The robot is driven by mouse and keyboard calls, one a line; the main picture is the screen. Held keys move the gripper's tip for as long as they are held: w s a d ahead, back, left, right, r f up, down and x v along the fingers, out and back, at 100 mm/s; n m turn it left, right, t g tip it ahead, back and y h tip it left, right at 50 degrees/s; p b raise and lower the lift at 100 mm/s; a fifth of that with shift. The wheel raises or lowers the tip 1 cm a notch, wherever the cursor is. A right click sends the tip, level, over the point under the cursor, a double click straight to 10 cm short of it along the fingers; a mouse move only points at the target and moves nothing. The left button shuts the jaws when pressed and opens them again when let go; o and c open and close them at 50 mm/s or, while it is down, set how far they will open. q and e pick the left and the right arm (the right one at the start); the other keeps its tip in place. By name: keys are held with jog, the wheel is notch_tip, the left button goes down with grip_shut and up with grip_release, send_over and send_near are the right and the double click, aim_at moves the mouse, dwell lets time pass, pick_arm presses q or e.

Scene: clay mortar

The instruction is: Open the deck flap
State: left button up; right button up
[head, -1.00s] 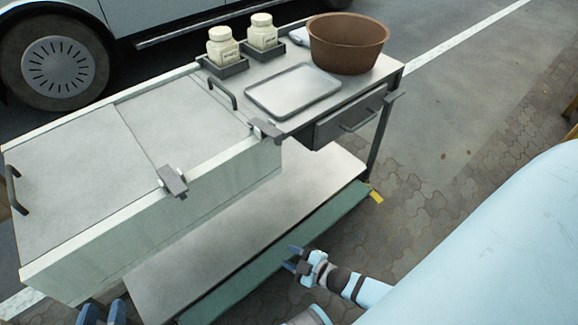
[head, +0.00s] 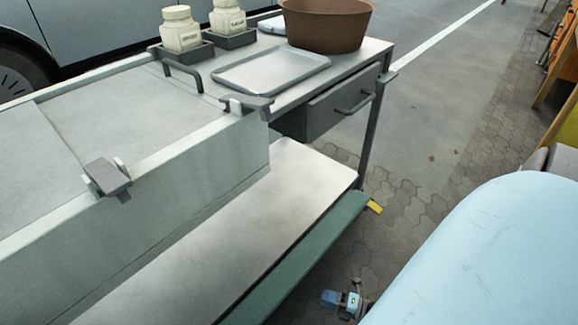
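A food-cart-like bench has a pale lid panel (head: 105,125) on top, with a seam across it and a dark bar handle (head: 183,76) at its far right end. Dark clips (head: 107,178) and (head: 247,104) sit on the near rim. A green board (head: 300,262) runs along the front of the lower shelf. I cannot tell which panel is the deck flap. My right gripper (head: 331,299) is low in the head view, right of the green board and apart from the bench. Its fingers are too small to read. My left gripper is out of view.
A metal tray (head: 271,70), a brown bowl (head: 327,25) and two labelled jars (head: 181,30) stand on the right part of the bench top. A drawer (head: 342,105) is below. A parked vehicle is behind.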

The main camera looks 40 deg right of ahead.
aim_at(284, 284)
jog(key=b+x, duration=0.1)
jog(key=x, duration=1.1)
jog(key=shift+w+a+r, duration=0.1)
jog(key=shift+w+a, duration=0.1)
jog(key=shift+w, duration=0.05)
grip_shut()
